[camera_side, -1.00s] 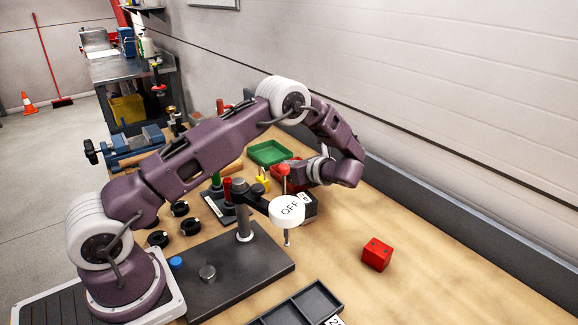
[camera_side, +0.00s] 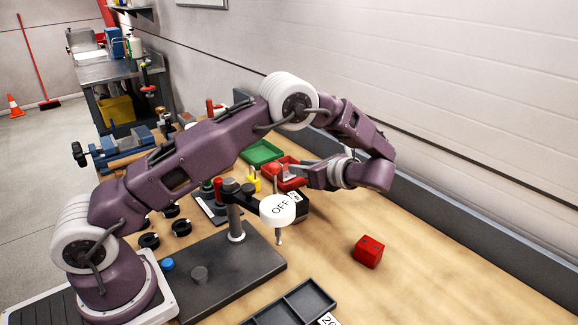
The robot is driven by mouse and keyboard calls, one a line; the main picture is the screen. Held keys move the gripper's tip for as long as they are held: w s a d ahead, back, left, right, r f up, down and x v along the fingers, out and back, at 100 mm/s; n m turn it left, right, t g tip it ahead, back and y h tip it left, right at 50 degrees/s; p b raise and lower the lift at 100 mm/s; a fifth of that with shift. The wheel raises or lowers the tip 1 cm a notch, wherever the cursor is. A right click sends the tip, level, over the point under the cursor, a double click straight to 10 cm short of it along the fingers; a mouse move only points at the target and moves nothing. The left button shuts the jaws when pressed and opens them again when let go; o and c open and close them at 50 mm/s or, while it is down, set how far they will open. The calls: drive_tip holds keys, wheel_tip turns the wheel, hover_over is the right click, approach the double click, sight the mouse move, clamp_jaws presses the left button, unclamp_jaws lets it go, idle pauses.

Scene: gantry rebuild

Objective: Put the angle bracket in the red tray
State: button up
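The red tray (camera_side: 291,183) lies in the middle of the bench, partly hidden behind a red-knobbed post and my gripper. My gripper (camera_side: 298,168) is at the tray's right side, seen side-on, with its grey fingers pointing left over or in front of the tray; I cannot tell their height above it. The gap between the fingers does not show clearly, so I cannot tell whether it is open or shut. I cannot make out the angle bracket in this view.
A green tray (camera_side: 263,152) lies behind the red one. A white disc marked OFF (camera_side: 278,208) hangs from a post on a dark plate (camera_side: 225,273) in front. A red cube (camera_side: 369,251) and a dark divided tray (camera_side: 297,305) are nearer; the bench's right side is mostly clear.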

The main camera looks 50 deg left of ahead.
drive_tip(key=s+d+r+n+t+h, duration=0.1)
drive_tip(key=s+d+r+n+h, duration=0.1)
drive_tip(key=s+r+n+h, duration=0.45)
drive_tip(key=s+d+r+n+h, duration=0.1)
drive_tip(key=s+d+r+n, duration=0.2)
drive_tip(key=s+r, duration=0.7)
drive_tip(key=s+d+n+t+h, duration=0.2)
drive_tip(key=s+d+n+h, duration=0.1)
drive_tip(key=s, duration=0.4)
drive_tip(key=s+d+n+t+h, duration=0.2)
drive_tip(key=s+d+n, duration=0.3)
drive_tip(key=s, duration=0.3)
drive_tip(key=shift+s+d+f+t+h, duration=0.2)
drive_tip(key=shift+f+t+h, duration=0.15)
drive_tip(key=shift+h, duration=0.2)
